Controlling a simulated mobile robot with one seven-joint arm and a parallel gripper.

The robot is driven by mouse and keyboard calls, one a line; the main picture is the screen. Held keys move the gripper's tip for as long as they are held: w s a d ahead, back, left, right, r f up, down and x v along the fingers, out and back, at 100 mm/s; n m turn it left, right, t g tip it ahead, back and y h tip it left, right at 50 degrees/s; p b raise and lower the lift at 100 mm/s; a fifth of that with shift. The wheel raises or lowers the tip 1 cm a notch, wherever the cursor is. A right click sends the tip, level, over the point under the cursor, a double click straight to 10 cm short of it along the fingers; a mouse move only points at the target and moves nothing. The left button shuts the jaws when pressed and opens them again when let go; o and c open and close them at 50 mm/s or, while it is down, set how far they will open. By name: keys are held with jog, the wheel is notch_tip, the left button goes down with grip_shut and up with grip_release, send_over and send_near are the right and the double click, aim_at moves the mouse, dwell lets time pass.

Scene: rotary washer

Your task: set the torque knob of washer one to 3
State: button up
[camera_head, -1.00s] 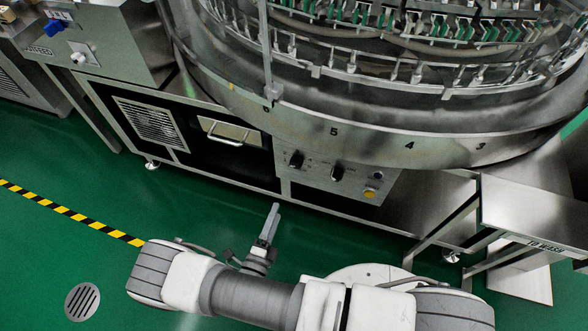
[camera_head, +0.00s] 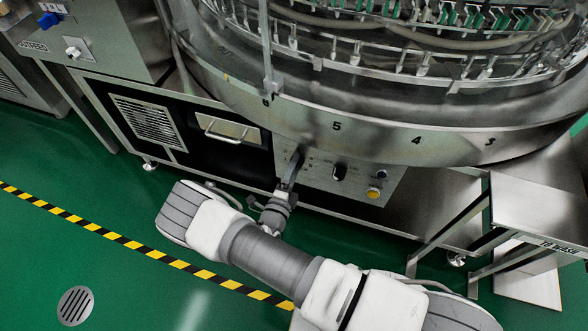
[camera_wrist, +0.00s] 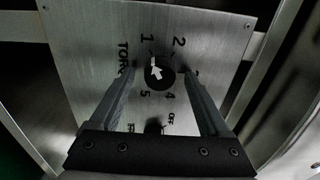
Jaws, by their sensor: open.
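The torque knob (camera_wrist: 162,78) is a round black knob with a white arrow, on a steel panel (camera_wrist: 90,40) in the wrist view. Numerals 1 and 2 show above it, 4 and 5 below, and a partly covered TORQUE label to its left. The numeral 3 is not visible. I cannot tell surely which numeral the arrow points at. My gripper (camera_wrist: 161,68) is open, one finger on each side of the knob, with gaps between. In the head view my gripper (camera_head: 293,166) is at the panel's left part and hides the knob there.
A second black knob (camera_head: 339,172), a small dark knob (camera_head: 382,174) and a yellow button (camera_head: 374,192) sit to the right on the panel. The round washer rim (camera_head: 380,135) overhangs the panel. A handle (camera_head: 222,132) is to the left. The green floor is clear at left.

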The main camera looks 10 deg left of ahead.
jog(key=shift+c, duration=0.2)
grip_shut()
jog(key=shift+m, duration=0.3)
jog(key=m+p, duration=0.6)
jog(key=m, duration=1.7)
jog(key=shift+p, duration=0.3)
dwell(0.3)
